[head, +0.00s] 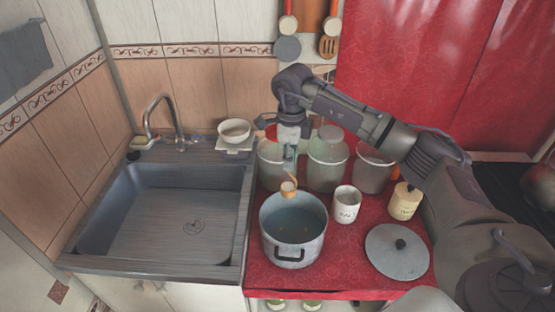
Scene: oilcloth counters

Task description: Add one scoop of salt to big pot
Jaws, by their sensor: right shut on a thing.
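The big grey metal pot (291,259) stands uncovered on the red oilcloth counter, with liquid and some small orange bits inside. My right gripper (291,168) points down above the pot's back rim. It is shut on a small wooden scoop (288,188), whose end hangs over the pot opening. I cannot tell whether salt is in the scoop. A white canister (346,208) with dark lettering too small to read stands just right of the pot, its top open. My left gripper is out of view.
A round lid (397,253) lies right of the pot, with a yellowish jar (404,203) behind it. Several large jars (327,163) line the back near my right arm. The empty sink (170,213) is at left, with a white bowl (234,131) behind it.

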